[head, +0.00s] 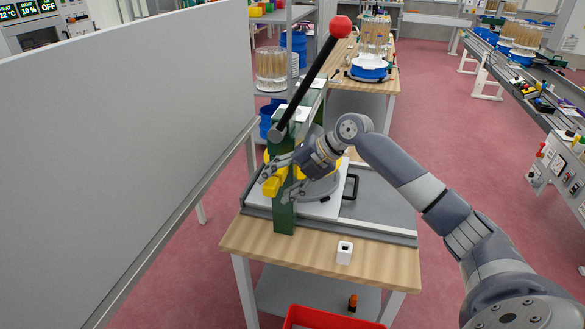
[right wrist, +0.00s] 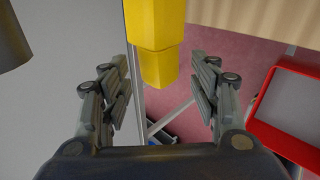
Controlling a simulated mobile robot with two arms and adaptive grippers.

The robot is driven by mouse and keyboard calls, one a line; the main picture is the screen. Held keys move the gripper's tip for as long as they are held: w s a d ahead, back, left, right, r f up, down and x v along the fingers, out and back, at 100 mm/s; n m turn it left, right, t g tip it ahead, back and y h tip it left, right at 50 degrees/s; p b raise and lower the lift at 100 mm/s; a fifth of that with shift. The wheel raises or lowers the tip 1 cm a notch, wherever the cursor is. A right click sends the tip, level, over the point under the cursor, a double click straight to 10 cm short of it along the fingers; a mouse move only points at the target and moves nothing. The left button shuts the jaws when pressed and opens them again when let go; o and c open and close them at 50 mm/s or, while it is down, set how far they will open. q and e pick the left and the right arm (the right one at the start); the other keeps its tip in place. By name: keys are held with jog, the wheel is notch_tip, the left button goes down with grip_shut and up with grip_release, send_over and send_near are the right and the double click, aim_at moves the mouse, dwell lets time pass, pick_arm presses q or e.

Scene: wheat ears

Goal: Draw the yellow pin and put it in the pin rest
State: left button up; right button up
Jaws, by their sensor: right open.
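The yellow pin (head: 271,187) sticks out from the green upright of the press (head: 284,215). My right gripper (head: 279,180) reaches it from the right, with its fingers open around the pin's level. In the right wrist view the yellow pin (right wrist: 157,40) comes in from the top, between the two open fingers (right wrist: 158,90) and apart from both. How far the pin sits in the press is hidden. The likely pin rest, a small white block with a dark square hole (head: 344,252), stands on the wooden front edge of the table. My left gripper is out of view.
A black lever with a red knob (head: 340,26) rises above the press. A tall grey panel (head: 130,150) stands left. A red bin (head: 330,318) is below the table front and also shows in the right wrist view (right wrist: 285,105). The wooden front strip is otherwise clear.

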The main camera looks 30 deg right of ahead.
jog(key=shift+w+a+f, duration=0.35)
jog(key=shift+a+f, duration=0.05)
jog(key=shift+f, duration=0.1)
jog(key=shift+a+f, duration=0.1)
jog(key=shift+a, duration=0.05)
grip_shut()
jog(key=shift+s+a, duration=0.35)
jog(key=shift+a, duration=0.05)
dwell(0.6)
jog(key=c, duration=0.7)
grip_release()
jog(key=shift+c, duration=0.2)
grip_shut()
jog(key=s+a+p, duration=0.1)
jog(key=s+a, duration=0.3)
jog(key=a, duration=0.1)
jog(key=shift+s, duration=0.3)
